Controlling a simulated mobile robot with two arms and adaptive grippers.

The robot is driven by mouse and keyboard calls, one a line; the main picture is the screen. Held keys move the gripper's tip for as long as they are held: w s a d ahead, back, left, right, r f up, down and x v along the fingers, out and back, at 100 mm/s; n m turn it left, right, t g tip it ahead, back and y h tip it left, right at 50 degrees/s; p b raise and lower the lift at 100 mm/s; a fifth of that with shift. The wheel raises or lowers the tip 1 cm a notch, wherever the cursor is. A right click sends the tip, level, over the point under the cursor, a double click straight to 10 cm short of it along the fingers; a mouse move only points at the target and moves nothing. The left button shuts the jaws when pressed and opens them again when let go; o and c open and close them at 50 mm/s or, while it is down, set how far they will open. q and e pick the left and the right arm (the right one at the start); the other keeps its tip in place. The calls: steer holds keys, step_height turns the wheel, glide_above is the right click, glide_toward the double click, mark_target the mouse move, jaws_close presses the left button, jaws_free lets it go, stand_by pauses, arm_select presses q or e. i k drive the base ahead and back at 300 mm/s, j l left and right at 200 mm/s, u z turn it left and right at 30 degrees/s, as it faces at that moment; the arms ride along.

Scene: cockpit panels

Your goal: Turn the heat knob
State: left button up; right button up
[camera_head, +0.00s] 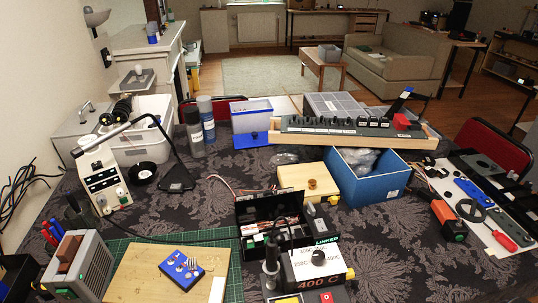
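The heat knob (318,257) is a round black dial with a small white mark. It sits on the sloped white face of a dark box (300,266) at the bottom centre. Temperature labels surround the knob, with 250C at its left and 400C at its right. The exact direction of the knob's mark is too small to tell. Neither of my grippers shows in the head view, and nothing is seen touching the knob.
A dark upright tool (271,262) stands close at the knob's left. An open black case (270,222) lies behind the box. A wooden board (167,275) with a blue block (181,268) lies to the left. The patterned tablecloth (405,255) at the right is mostly clear.

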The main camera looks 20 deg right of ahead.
mark_target(318, 258)
steer(key=k+z, duration=0.1)
steer(key=z, duration=0.9)
